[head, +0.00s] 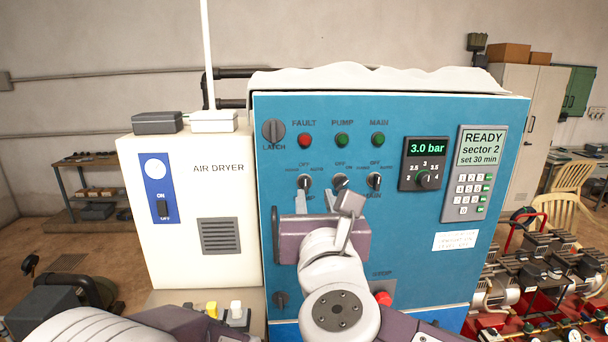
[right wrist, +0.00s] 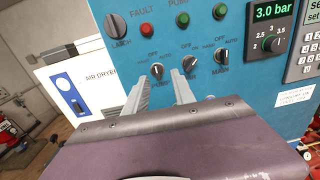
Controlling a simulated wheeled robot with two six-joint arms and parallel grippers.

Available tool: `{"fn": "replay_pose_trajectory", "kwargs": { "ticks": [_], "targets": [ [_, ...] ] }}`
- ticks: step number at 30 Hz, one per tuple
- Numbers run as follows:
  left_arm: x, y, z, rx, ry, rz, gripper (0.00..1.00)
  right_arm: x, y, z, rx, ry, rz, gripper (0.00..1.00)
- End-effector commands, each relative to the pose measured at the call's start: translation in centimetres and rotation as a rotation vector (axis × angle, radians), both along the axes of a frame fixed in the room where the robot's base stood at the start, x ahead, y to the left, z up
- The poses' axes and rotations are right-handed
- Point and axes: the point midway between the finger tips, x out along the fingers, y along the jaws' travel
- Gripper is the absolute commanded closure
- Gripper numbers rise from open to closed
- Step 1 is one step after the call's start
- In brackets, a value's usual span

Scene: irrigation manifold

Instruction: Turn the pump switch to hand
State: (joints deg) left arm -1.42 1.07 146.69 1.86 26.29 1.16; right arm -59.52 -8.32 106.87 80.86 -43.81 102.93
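The pump switch (head: 305,181) is a small dark rotary knob with a pale handle, the left one of a row of three on the blue panel (head: 450,280). OFF is printed above it and PUMP below. Its handle looks roughly upright, near OFF, but it is small. My right gripper (head: 325,203) is open and empty in front of the panel. In the right wrist view, the pump switch (right wrist: 157,71) appears between the two fingertips (right wrist: 160,79). I cannot tell whether they touch it. My left gripper is not in view.
A middle switch (right wrist: 191,63) is close to the right finger, and the MAIN switch (head: 375,181) is further right. Lamps (head: 342,140), a pressure dial (head: 424,177), a keypad (head: 470,185) and a red stop button (head: 383,298) share the panel. The air dryer (head: 190,215) stands left.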

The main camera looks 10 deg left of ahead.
Motion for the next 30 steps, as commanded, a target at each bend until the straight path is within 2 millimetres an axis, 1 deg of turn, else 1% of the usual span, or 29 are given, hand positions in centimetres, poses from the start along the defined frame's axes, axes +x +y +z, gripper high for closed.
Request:
{"fn": "replay_pose_trajectory", "kwargs": {
  "ticks": [1,5,8,15,18,21,23,30],
  "targets": [
    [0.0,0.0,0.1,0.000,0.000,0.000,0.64,-0.6,0.7,0.1,-0.001,0.000,0.021,0.69],
    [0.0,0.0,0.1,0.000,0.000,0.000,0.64,-0.7,1.0,0.0,-0.004,0.000,0.028,0.69],
    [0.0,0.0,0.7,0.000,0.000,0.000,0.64,0.3,1.3,0.1,-0.008,0.000,0.026,0.69],
    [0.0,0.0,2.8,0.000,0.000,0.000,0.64,5.1,2.8,0.3,-0.010,0.001,0.025,0.69],
    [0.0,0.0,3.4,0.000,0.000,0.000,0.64,6.6,3.3,0.2,-0.010,0.001,0.026,0.69],
    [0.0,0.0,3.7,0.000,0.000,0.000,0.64,7.6,3.6,0.1,-0.008,-0.001,0.027,0.69],
    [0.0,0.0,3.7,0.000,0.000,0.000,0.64,7.8,3.7,0.0,-0.007,0.000,0.027,0.69],
    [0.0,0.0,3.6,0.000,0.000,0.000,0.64,7.9,3.8,-0.1,-0.007,0.000,0.028,0.69]
  ]
}}
